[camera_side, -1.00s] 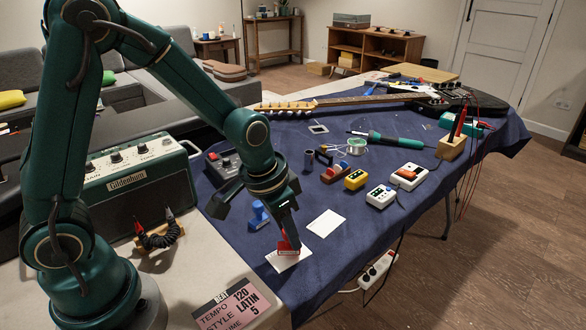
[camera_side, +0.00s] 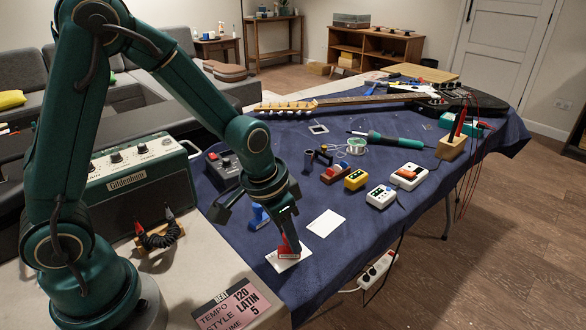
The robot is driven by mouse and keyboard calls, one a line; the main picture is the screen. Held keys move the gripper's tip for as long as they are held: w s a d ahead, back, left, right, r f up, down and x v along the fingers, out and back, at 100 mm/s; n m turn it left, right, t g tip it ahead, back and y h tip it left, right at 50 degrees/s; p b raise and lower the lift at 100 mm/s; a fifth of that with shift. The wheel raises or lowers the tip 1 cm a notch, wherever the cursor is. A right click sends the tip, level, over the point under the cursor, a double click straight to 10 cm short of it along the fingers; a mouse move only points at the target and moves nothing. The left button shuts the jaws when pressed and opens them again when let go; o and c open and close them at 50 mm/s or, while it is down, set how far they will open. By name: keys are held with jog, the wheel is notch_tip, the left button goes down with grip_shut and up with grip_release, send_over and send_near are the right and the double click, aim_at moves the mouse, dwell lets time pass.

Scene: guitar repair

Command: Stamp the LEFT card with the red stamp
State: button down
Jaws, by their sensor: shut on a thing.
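My gripper (camera_side: 288,229) is shut on the red stamp (camera_side: 288,249) and holds it nearly upright. The stamp's base is at the middle of the white card at the left (camera_side: 279,262); I cannot tell if it presses on the card or is just above it. The stamp and gripper hide part of this card, and no mark shows on its visible part. A second white card (camera_side: 326,223) lies to the right and farther back, with nothing on it. A blue stamp (camera_side: 258,217) stands to the left of my gripper.
The blue cloth (camera_side: 345,265) is clear right of the cards. Behind them are a red block (camera_side: 334,174), a yellow box (camera_side: 355,180) and a white box (camera_side: 381,196). A guitar (camera_side: 370,99) lies at the back. A green amplifier (camera_side: 140,185) stands at left.

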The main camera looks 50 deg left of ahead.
dwell(0.3)
jog(key=shift+r, duration=3.5)
